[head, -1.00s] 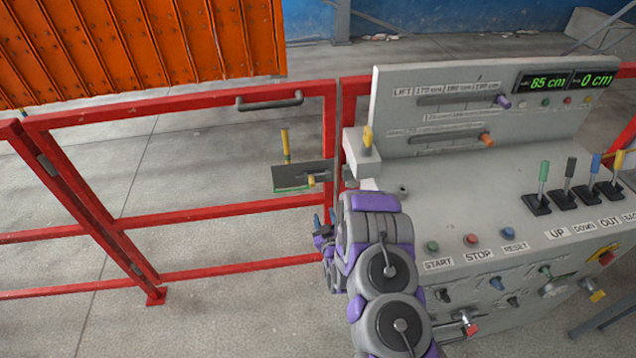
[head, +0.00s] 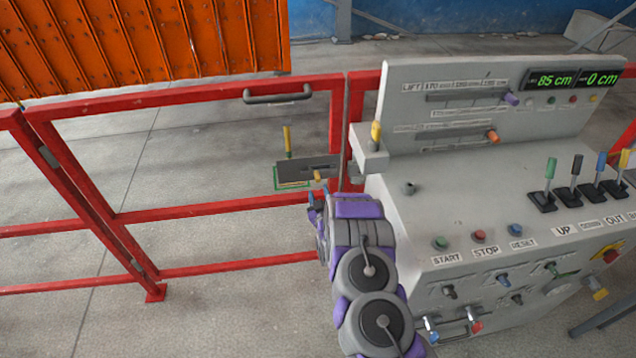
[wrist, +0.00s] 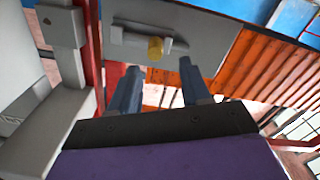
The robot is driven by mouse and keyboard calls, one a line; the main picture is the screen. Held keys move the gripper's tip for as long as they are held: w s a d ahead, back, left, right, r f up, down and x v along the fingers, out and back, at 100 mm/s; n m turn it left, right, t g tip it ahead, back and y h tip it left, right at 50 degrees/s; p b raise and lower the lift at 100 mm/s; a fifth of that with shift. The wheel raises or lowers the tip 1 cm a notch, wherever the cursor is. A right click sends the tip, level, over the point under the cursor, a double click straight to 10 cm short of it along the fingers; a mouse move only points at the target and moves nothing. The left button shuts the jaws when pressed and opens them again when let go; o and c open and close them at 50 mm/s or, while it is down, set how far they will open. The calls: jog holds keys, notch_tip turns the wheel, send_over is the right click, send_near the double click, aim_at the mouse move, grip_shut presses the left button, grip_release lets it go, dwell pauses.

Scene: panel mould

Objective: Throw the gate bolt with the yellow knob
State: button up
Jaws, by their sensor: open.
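The gate bolt is a grey bar on a dark plate (head: 305,168) at the right end of the red gate (head: 225,208). Its small yellow knob (head: 318,177) sticks out from the plate's front; it also shows in the wrist view as a round yellow end (wrist: 155,48). My gripper (head: 317,198) is just below the knob in the head view. In the wrist view my gripper (wrist: 160,68) has its two blue fingers spread, with the knob ahead of and between their tips. Nothing is held, and I cannot tell whether a finger touches the bolt.
A taller yellow handle (head: 287,140) stands up by the plate. A grey control console (head: 440,200) stands close on the right, with a yellow-tipped lever (head: 376,133) at its corner. A grey gate handle (head: 277,95) is above. The floor behind the gate is clear.

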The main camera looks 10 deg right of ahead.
aim_at(317, 181)
jog(key=shift+w+a+b, duration=0.2)
jog(key=shift+w+b, duration=0.4)
jog(key=shift+w, duration=2.75)
jog(key=shift+d, duration=0.85)
jog(key=c, duration=0.5)
jog(key=shift+c, duration=1.4)
jog(key=shift+a+r, duration=0.1)
jog(key=shift+a, duration=0.4)
grip_shut()
